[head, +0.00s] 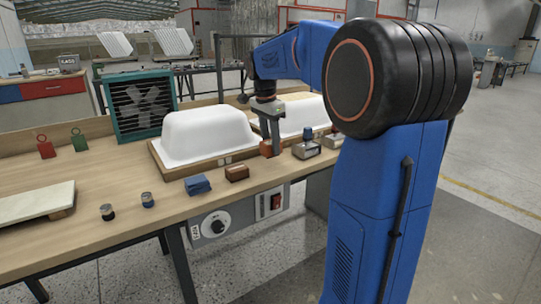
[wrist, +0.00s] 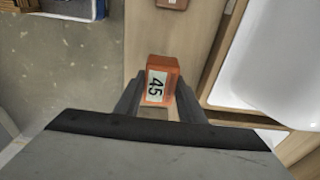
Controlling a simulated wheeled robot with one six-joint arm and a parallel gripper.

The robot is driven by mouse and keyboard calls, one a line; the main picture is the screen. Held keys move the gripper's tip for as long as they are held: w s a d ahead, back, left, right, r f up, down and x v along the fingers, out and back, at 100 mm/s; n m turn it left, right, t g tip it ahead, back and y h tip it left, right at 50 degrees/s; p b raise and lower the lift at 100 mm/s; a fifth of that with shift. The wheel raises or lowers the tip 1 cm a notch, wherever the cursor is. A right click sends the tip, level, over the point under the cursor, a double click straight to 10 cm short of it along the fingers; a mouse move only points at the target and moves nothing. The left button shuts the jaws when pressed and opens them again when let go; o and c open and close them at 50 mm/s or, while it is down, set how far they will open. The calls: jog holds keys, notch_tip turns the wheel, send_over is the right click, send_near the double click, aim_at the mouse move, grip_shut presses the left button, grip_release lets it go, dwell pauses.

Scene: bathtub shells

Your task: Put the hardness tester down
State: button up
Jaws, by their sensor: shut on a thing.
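The hardness tester is a small orange box with a pale display reading 45 (wrist: 157,87). In the wrist view it sits between the two dark fingers of my gripper (wrist: 158,98), which is shut on it. In the head view the orange tester (head: 268,148) shows at the lower end of my gripper (head: 270,138), in front of the gap between two white bathtub shells (head: 205,135) (head: 300,115). It is over the front strip of the wooden bench (head: 100,240). I cannot tell whether its underside touches the bench.
Left of the tester lie a brown block (head: 236,172), a folded blue cloth (head: 197,185) and two small cylinders (head: 147,199) (head: 107,212). Metal pieces (head: 306,150) stand close on its right. A teal fan unit (head: 140,103) stands behind. Bare bench shows around the brown block.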

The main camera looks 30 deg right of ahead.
aim_at(271, 153)
jog(key=shift+f, duration=1.9)
jog(key=shift+f, duration=0.15)
jog(key=o, duration=0.9)
